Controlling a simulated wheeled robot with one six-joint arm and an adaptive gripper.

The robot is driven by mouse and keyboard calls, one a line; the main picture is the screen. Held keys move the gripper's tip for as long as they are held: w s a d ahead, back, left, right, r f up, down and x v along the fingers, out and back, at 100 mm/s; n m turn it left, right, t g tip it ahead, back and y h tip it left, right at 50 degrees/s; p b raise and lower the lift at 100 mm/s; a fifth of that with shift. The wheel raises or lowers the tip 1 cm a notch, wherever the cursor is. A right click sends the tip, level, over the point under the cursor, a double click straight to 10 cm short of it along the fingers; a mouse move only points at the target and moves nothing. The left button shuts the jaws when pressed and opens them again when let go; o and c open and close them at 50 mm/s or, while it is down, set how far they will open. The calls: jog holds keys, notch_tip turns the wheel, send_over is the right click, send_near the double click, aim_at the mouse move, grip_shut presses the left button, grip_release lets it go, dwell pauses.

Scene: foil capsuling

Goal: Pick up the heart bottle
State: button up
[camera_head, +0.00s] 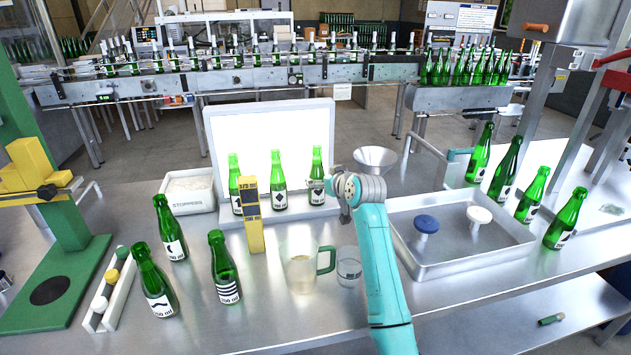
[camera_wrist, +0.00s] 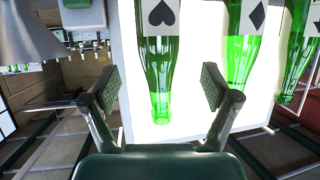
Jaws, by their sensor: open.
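The heart bottle (camera_head: 317,160) is green and stands upright at the right of three bottles before a bright white panel. In the wrist view, which is upside down, the heart bottle (camera_wrist: 160,70) hangs neck-down with a dark heart on its white label. My gripper (camera_head: 322,186) is beside this bottle in the head view. In the wrist view my gripper (camera_wrist: 163,88) is open, with one finger on each side of the bottle in the picture. I see no contact, and the exact gap in depth is unclear.
A diamond-label bottle (camera_head: 278,168) stands to the left, then another bottle (camera_head: 234,166) partly behind a yellow device (camera_head: 251,212). A jug (camera_head: 300,268), a glass (camera_head: 348,268), a funnel (camera_head: 375,158) and a metal tray (camera_head: 462,268) stand near my arm.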

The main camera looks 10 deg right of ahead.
aim_at(320, 178)
jog(key=shift+f+x, duration=0.15)
jog(key=shift+x, duration=1.6)
jog(key=shift+f+x, duration=0.1)
jog(key=shift+x, duration=1.6)
jog(key=shift+s, duration=0.1)
jog(key=c, duration=1.4)
grip_shut()
jog(key=shift+r, duration=0.2)
